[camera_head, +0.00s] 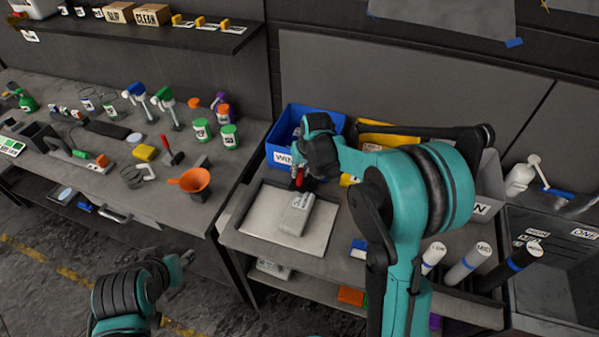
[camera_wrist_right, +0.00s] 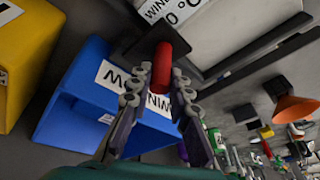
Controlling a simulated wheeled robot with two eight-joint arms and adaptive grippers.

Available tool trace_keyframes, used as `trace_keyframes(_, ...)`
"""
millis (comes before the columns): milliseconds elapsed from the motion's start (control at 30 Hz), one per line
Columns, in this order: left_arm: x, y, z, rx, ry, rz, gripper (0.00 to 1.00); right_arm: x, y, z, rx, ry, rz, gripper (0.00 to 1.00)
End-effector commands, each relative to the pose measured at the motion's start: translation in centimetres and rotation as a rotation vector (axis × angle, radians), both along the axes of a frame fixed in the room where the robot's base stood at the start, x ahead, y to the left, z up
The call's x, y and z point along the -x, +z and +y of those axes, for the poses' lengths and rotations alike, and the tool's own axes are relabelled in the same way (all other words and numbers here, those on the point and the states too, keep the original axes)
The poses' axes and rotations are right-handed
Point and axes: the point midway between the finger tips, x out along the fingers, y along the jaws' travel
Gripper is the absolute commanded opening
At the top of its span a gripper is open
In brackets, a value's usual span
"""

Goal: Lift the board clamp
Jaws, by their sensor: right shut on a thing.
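The board clamp shows as a red handle (camera_head: 299,177) with dark parts at the back edge of the pale board (camera_head: 262,222), in front of the blue bin. In the right wrist view the red handle (camera_wrist_right: 163,66) stands between the fingertips, with a flat black piece (camera_wrist_right: 148,38) beyond it. My right gripper (camera_head: 300,169) is shut on the red handle; it also shows in the wrist view (camera_wrist_right: 160,78). The arm hides part of the clamp, and I cannot tell whether it touches the board. My left gripper (camera_head: 187,258) is small at lower left, away from the clamp.
A grey labelled block (camera_head: 296,214) lies on the board. A blue bin (camera_head: 278,152) and a yellow bin (camera_head: 372,130) stand behind. White rolls (camera_head: 467,262) stand at right. An orange funnel (camera_head: 192,181) and several bottles are on the left bench.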

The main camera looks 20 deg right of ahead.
Motion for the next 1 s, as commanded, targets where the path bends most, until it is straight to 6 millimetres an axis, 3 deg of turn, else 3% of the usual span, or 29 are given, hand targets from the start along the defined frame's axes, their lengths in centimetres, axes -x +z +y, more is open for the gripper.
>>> trace_keyframes(600, 0.0, 1.1, 0.0, 0.000, 0.000, 0.000, 0.43, -3.0, 1.5, -2.1, -0.250, -0.002, 0.370, 0.00)
trace_keyframes(1000, 0.0, 1.2, 0.0, 0.000, 0.000, 0.000, 0.43, -3.7, 1.6, -2.5, -0.313, 0.000, 0.463, 0.00)
